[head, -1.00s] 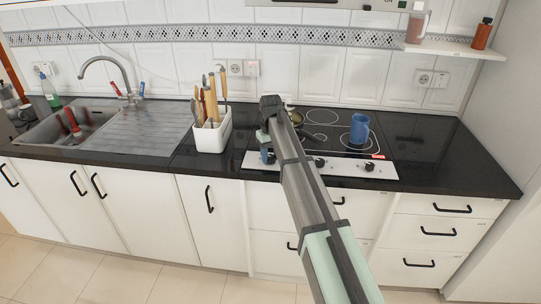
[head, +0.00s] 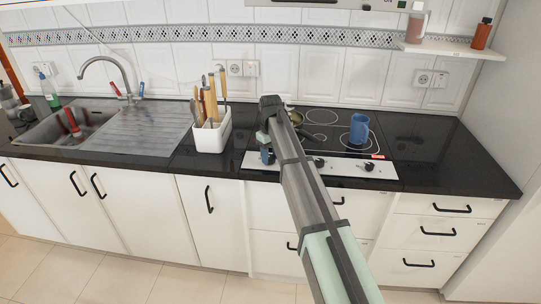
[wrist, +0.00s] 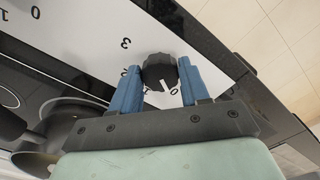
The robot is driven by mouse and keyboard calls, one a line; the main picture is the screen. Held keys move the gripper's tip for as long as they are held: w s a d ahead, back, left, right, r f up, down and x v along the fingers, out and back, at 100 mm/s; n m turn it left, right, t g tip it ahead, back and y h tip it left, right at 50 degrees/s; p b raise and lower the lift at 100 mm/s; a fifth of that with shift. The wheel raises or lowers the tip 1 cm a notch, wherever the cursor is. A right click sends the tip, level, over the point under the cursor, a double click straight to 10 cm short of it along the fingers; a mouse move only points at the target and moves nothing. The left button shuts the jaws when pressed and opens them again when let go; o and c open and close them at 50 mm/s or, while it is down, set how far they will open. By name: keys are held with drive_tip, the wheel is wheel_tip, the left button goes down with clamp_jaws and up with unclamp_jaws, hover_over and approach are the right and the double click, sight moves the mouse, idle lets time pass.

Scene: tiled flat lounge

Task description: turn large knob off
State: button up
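In the wrist view a black round knob (wrist: 158,71) with a white pointer line stands on the white control strip (wrist: 85,45). The pointer faces down the picture, near a small printed figure by the right finger. My gripper (wrist: 160,78) has its two blue fingers apart, one on each side of the knob. I cannot tell whether they touch it. In the head view my gripper (head: 267,152) points down at the left end of the strip and hides this knob. Two other knobs, one in the middle (head: 319,162) and one at the right (head: 370,167), show there.
The black hob (head: 335,135) carries a blue mug (head: 359,129) and a dark pan (head: 297,118), partly hidden by my arm. A white utensil holder (head: 212,136) stands close left of the hob. The sink (head: 75,135) lies farther left. The right worktop (head: 440,155) is clear.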

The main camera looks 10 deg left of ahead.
sight(270, 157)
drive_tip(key=o, duration=0.4)
drive_tip(key=shift+r, duration=0.1)
wheel_tip(270, 157, up, 14)
idle(0.6)
drive_tip(key=shift+f, duration=0.2)
